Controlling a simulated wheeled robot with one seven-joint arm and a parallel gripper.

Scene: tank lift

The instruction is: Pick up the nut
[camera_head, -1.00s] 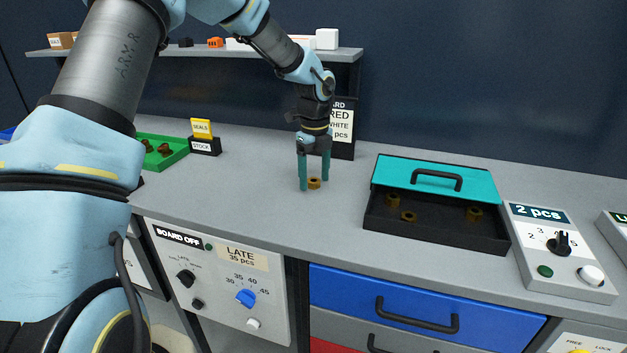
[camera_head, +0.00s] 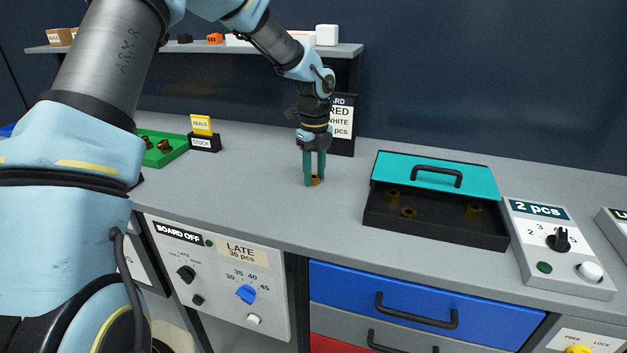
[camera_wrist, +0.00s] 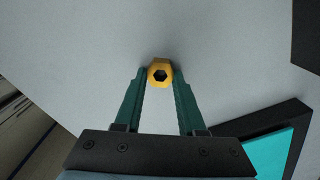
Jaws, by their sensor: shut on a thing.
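The nut (camera_head: 316,180) is a small brass-coloured ring on the grey worktop, left of the teal-lidded box. In the wrist view the nut (camera_wrist: 160,73) shows as a yellow hexagon with a dark hole, between the two green fingertips. My gripper (camera_head: 315,181) points down, shut on the nut at worktop height. The fingers also show in the wrist view (camera_wrist: 158,76), one on each side of the nut. In the head view the fingers partly hide the nut.
A black box with a teal lid (camera_head: 436,174) stands to the right, with several brass nuts inside. A green tray (camera_head: 172,152) and a seals stand (camera_head: 204,142) are on the left. A sign (camera_head: 342,125) stands behind my gripper. The worktop before the box is clear.

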